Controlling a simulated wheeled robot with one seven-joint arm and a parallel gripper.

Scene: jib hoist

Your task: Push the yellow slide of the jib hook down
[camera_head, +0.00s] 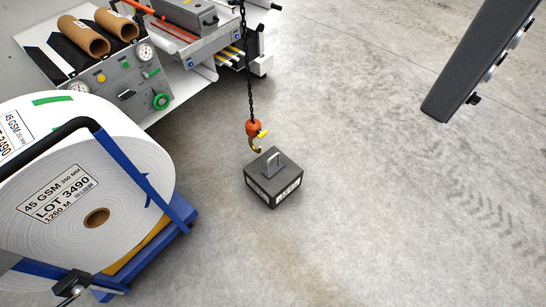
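The jib hook hangs on a black chain (248,80) near the middle of the view. It has an orange body (253,128) and a brass-coloured hook (256,146) below. The yellow slide (262,134) sticks out at the right side of the orange body. A dark block (272,191) with white labels and a grey handle (273,162) stands on the floor just below and right of the hook. The hook looks apart from the handle. I cannot make out my gripper in this view.
A large white paper roll (130,160) on a blue cart (175,222) fills the left. A machine with a control panel (125,85) stands at the upper left. A dark grey beam (470,65) reaches in at the upper right. The floor right of the block is clear.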

